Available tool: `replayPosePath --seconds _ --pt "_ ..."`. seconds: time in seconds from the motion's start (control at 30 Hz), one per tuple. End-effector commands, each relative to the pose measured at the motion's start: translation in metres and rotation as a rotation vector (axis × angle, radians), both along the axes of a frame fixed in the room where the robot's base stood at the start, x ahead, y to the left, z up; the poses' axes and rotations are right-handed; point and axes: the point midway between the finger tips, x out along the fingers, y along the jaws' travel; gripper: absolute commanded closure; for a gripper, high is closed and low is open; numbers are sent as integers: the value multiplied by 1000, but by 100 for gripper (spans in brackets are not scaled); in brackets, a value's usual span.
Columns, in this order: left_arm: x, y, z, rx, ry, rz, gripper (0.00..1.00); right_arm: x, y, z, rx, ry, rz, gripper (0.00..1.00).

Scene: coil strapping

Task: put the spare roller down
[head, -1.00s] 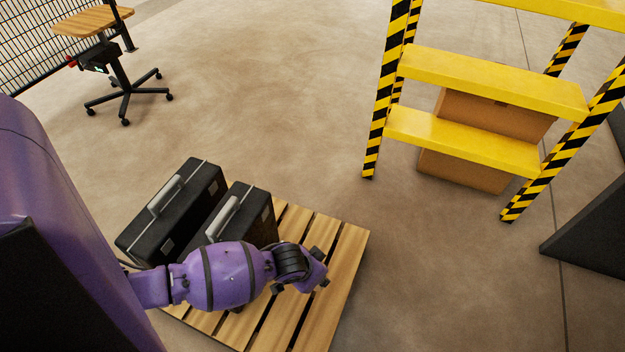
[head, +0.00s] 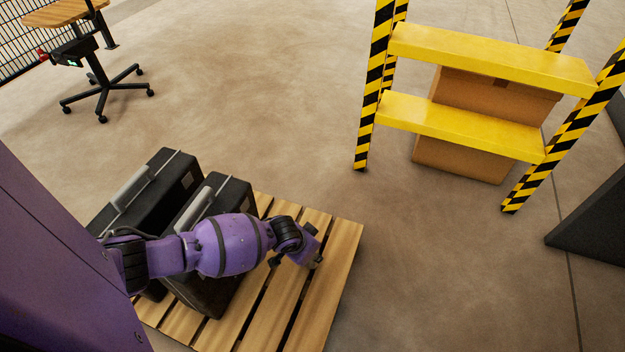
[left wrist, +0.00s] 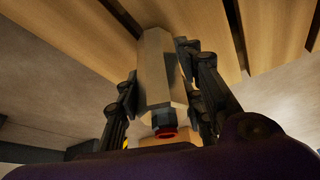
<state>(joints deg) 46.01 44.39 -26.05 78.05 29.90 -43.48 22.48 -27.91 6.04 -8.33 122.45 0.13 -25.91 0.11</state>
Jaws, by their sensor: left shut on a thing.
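My left gripper (head: 305,250) hangs over the wooden pallet (head: 340,242), to the right of two black cases. In the left wrist view the two dark fingers of this gripper (left wrist: 162,85) are shut on a pale grey, faceted, long piece, which I take for the spare roller (left wrist: 157,62). Its near end has a dark collar and a red ring. The pallet slats show behind it; I cannot tell whether it touches them. The roller is hidden in the head view. My right gripper is in no view.
The black cases (head: 138,195) (head: 222,192) with grey handles stand on the pallet's left part. The slats to their right look bare. A yellow shelf (head: 465,125) with striped posts stands at the upper right, cardboard boxes (head: 460,158) behind it. A wheeled stand (head: 97,85) is upper left.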

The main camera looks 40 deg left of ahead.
Motion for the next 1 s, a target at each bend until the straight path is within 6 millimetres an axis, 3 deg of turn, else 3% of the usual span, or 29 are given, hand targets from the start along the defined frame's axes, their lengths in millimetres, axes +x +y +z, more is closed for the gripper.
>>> replayPosePath --seconds 0.03,0.43,0.47,0.57,0.87,1.0 --pt "1 0 -7 1 -2 0 100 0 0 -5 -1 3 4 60" --pt "3 0 -9 -1 -6 0 100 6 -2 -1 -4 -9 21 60" --pt "1 0 -9 0 -4 0 61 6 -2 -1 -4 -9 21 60" --pt "1 0 -9 0 -4 0 48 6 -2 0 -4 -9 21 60" --pt "1 0 -9 0 -3 0 46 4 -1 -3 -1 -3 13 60" --pt "-1 1 1 2 -3 0 46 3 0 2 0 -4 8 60"
